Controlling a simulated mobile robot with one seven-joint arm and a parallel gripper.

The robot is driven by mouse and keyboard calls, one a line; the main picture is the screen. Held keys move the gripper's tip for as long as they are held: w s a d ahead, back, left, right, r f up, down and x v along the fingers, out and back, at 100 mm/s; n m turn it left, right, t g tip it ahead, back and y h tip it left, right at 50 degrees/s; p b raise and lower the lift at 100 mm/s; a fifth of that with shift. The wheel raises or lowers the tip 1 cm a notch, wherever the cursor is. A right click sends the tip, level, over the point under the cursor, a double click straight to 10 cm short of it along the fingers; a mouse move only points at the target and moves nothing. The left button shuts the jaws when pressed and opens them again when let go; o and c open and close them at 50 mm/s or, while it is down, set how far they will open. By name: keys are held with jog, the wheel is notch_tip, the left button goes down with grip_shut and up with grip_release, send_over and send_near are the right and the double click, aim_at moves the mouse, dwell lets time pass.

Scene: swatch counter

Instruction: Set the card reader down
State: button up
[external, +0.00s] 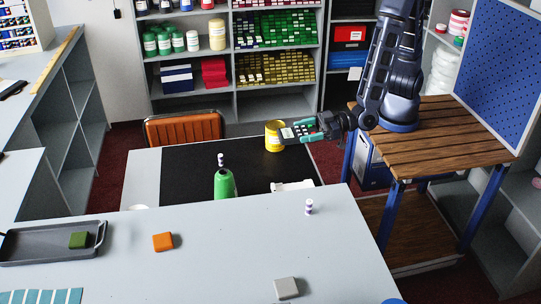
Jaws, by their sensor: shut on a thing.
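The card reader (289,133) looks small, dark and grey with teal parts beside it. My gripper (312,131) is shut on it and holds it out to the left of my arm, over the far right part of the black mat (190,165). I cannot tell how high the reader is above the mat. The reader's right end is partly hidden by the gripper.
A yellow can (275,142) stands close to the reader's left end. A green bottle (224,184) and a white object (292,186) are nearer. The near counter holds an orange block (163,242), a grey block (287,287) and a tray (30,250).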

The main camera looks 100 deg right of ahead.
notch_tip(320, 180, up, 5)
jog(key=shift+a+f, duration=0.1)
jog(key=shift+f, duration=0.05)
jog(key=shift+w+a+f, duration=0.15)
jog(key=shift+a, duration=0.4)
jog(key=shift+w+a+f, duration=0.1)
jog(key=shift+a, duration=0.4)
jog(key=s+a+f+h, duration=0.1)
jog(key=s+a+f, duration=0.1)
jog(key=a, duration=1.7)
jog(key=s+a+r+y, duration=0.1)
jog(key=s+a, duration=0.5)
jog(key=a, duration=0.3)
jog(key=s+a+r, duration=0.1)
jog(key=s+a, duration=0.5)
jog(key=a, duration=0.3)
send_over(337, 248)
jog(key=s, duration=0.3)
notch_tip(337, 248, down, 10)
jog(key=shift+f, duration=0.15)
jog(key=shift+w+f, duration=0.6)
jog(key=shift+w, duration=0.15)
jog(key=shift+w+f, duration=0.55)
jog(key=shift+w, duration=0.2)
jog(key=shift+f, duration=0.15)
